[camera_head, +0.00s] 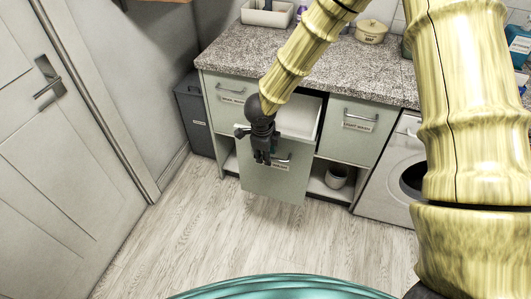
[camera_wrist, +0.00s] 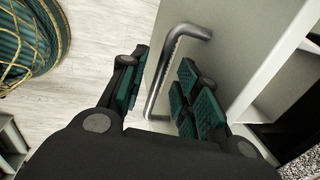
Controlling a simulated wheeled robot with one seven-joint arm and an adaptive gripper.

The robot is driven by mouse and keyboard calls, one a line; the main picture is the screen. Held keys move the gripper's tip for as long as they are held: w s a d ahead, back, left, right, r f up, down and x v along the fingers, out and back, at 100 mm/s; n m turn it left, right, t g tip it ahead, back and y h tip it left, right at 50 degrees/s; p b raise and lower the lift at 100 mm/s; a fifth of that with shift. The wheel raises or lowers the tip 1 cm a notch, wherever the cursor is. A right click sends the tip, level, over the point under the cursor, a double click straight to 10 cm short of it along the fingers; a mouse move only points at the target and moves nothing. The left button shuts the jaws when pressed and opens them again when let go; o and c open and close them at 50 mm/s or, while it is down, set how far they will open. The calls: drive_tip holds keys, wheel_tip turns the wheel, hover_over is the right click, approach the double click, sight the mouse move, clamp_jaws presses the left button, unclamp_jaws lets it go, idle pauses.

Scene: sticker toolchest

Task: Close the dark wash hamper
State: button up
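One hamper front, the middle one (camera_head: 270,185), is pulled out from the counter, with its pale inner bin (camera_head: 303,118) showing behind. Its label is partly hidden by my gripper, so I cannot read it. My gripper (camera_head: 263,160) is at the upper part of this front, by its metal handle (camera_head: 284,159). In the wrist view, the handle (camera_wrist: 163,80) lies between the two fingers of my gripper (camera_wrist: 168,88). The fingers are apart, and I see no firm grip on the bar. The front beside the handle is pale green-grey.
Shut fronts stand on the left (camera_head: 228,108) and right (camera_head: 350,130), the right labelled light wash. A washing machine (camera_head: 390,185) stands further right, a dark bin (camera_head: 195,115) at left. A pot (camera_head: 336,176) sits on the low shelf. The wooden floor (camera_head: 190,225) in front is clear.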

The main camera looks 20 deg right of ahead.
clamp_jaws()
drive_tip(key=shift+w+r, duration=0.1)
